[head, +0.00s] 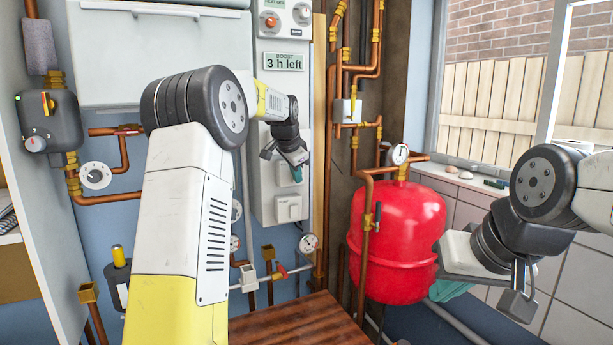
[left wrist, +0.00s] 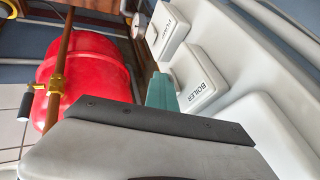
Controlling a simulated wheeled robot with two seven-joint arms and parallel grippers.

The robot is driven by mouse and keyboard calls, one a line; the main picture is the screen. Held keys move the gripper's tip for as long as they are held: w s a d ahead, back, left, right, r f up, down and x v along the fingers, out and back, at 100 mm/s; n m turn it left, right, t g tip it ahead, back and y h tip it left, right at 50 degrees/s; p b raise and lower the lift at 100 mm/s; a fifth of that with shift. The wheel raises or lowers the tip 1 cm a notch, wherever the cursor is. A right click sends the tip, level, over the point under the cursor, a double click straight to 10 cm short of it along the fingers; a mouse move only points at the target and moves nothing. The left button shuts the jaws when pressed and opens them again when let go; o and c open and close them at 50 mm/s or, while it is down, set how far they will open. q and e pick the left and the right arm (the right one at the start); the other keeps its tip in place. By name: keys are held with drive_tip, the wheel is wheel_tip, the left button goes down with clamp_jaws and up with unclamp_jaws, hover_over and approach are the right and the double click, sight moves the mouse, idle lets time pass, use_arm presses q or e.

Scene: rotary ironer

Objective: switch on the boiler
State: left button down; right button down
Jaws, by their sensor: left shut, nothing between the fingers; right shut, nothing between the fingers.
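A white panel (head: 262,190) on the wall carries white rocker switches. In the left wrist view one switch is labelled BOILER (left wrist: 198,84); the switch beyond it (left wrist: 168,36) has a label hard to read. In the head view the upper switch (head: 289,174) sits right behind my left gripper (head: 297,174), partly hidden by it. My left gripper is shut and empty, its teal fingertips (left wrist: 161,92) close beside the BOILER switch; I cannot tell if they touch it. Whether that switch is pressed is unclear. My right gripper (head: 450,289) is shut and empty, right of the red tank.
A red tank (head: 395,240) with copper pipes and gauges stands right of the panel. A wooden surface (head: 290,322) lies below. A window is at right.

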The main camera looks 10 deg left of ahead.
use_arm(q)
drive_tip(key=shift+r, duration=0.9)
drive_tip(key=shift+a, duration=0.1)
